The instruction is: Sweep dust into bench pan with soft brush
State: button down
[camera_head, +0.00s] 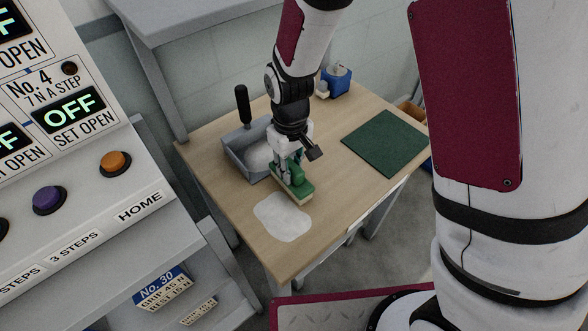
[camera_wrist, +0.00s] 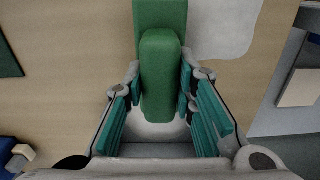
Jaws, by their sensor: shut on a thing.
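My gripper (camera_head: 288,171) is shut on the green handle of the soft brush (camera_head: 293,194). The brush has a green top and a pale lower edge, and it is held over the wooden bench beside the dust. In the wrist view the green brush (camera_wrist: 161,60) sits between the finger pads. The dust (camera_head: 282,217) is a flat whitish patch on the bench just in front of the brush; part of it shows in the wrist view (camera_wrist: 222,25). The grey bench pan (camera_head: 236,153) with an upright black handle stands left of my gripper, with pale material inside. Whether the bristles touch the bench is unclear.
The wooden bench (camera_head: 330,205) is bare around its right front. A green mat (camera_head: 386,142) lies at the right. A blue box (camera_head: 336,80) with white tissue stands at the back. A control panel (camera_head: 60,120) with buttons rises at the left, close to the bench.

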jog(key=shift+w+r+p, duration=0.1)
jog(key=shift+r+p, duration=2.05)
jog(key=shift+r, duration=1.3)
jog(key=shift+a, duration=0.1)
